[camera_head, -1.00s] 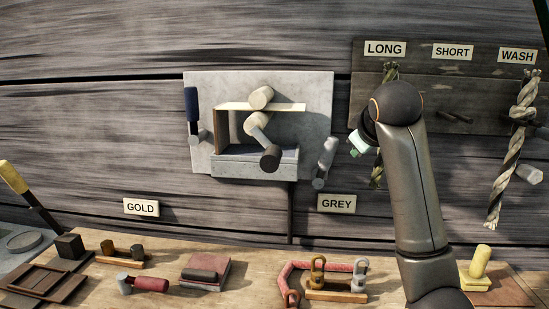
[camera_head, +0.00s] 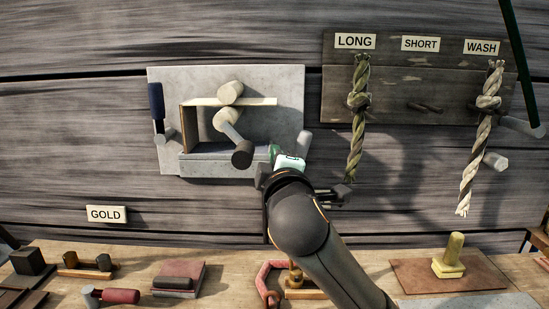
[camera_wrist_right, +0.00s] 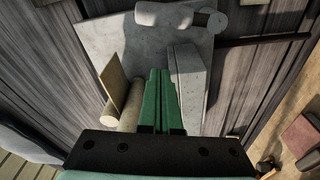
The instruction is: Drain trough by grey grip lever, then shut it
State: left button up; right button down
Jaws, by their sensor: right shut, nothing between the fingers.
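The grey trough (camera_head: 215,163) sits on a pale plate (camera_head: 170,84) on the wall, under a thin board and a jointed spout (camera_head: 228,120). The grey grip lever (camera_head: 304,142) is at the plate's right edge, its grip upward and its lower part hidden behind my gripper. In the right wrist view the lever (camera_wrist_right: 150,13) is at the top and the trough (camera_wrist_right: 190,82) is right of the fingers. My right gripper (camera_head: 273,152) is shut and empty in front of the trough's right end. In the wrist view its green fingers (camera_wrist_right: 160,73) appear apart from the lever. My left gripper is out of view.
A blue-handled lever (camera_head: 157,103) is at the plate's left edge. Twisted ropes (camera_head: 357,120) hang right of the plate. The bench below holds a reddish block (camera_head: 190,272), a hammer-like tool (camera_head: 118,296) and a yellow-handled piece (camera_head: 454,252).

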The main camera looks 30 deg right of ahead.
aim_at(303, 148)
jog(key=x, duration=0.7)
jog(key=s+d, duration=0.1)
jog(key=s+d+f, duration=0.1)
jog(key=shift+s+d, duration=0.35)
jog(key=shift+d, duration=0.05)
jog(key=m, duration=0.1)
jog(key=s+d+m, duration=0.1)
jog(key=m, duration=0.1)
jog(key=shift+d, duration=0.3)
jog(key=shift+s+d+f+m+h, duration=0.1)
jog(key=shift+s+d+m+h, duration=0.3)
jog(key=shift+m, duration=0.4)
jog(key=shift+w, duration=0.15)
